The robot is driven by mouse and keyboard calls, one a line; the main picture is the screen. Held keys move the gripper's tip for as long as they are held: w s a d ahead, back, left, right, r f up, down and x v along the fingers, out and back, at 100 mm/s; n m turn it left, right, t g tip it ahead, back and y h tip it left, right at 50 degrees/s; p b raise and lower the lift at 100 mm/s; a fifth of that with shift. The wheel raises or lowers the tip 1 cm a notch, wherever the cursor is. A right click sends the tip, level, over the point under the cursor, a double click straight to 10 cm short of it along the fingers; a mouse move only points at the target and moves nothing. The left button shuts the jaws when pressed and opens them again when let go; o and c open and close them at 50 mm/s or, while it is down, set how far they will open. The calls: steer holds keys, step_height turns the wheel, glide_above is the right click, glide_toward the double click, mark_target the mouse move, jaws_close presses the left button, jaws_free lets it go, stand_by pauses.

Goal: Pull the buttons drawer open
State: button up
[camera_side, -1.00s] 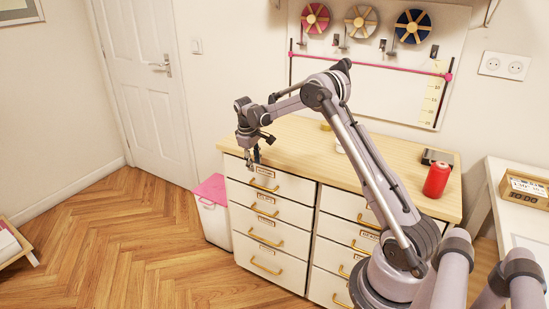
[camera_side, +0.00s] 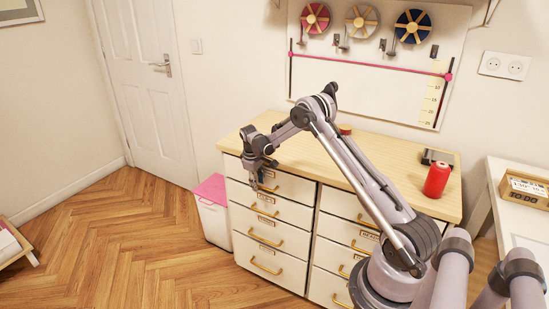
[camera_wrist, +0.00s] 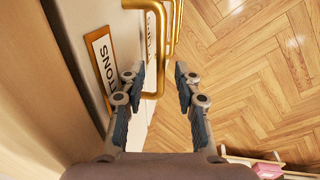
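In the side view my gripper (camera_side: 261,184) hangs in front of the top left drawer (camera_side: 298,188), which is shut. The gripper partly covers that drawer's label and brass handle. In the wrist view my gripper (camera_wrist: 159,70) is open, with its two fingers apart and pointing down along the drawer fronts. A brass handle (camera_wrist: 160,45) shows between the fingers; I cannot tell whether they touch it.
More shut drawers with brass handles lie below and to the right. A white bin with a pink top (camera_side: 212,190) stands left of the cabinet. The wooden floor (camera_side: 150,235) before the drawers is clear.

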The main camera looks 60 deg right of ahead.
jaws_close()
steer(key=shift+a, duration=0.1)
steer(key=a, duration=2.3)
steer(key=shift+a, duration=0.3)
steer(key=shift+w, duration=0.1)
jaws_free()
